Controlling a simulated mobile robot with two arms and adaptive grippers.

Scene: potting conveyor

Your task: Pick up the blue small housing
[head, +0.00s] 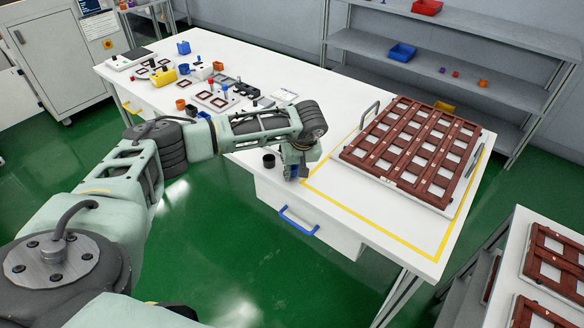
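A blue housing (183,48) stands on the far left part of the white table, behind the other small parts. My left arm reaches in from the lower left. My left gripper (297,170) points down over the table's front edge area, left of the yellow-outlined zone and far from that blue housing. A small dark-blue patch shows at its fingers; I cannot tell whether it is a held part or the gripper itself. The fingers are too small to read as open or shut. My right gripper is not in view.
Yellow (163,76), white and orange parts and small frames crowd the left table. A black cup (268,160) stands beside my gripper. A brown gridded tray (392,178) with handles fills the right end. Shelves behind hold red (427,7) and blue (402,52) bins.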

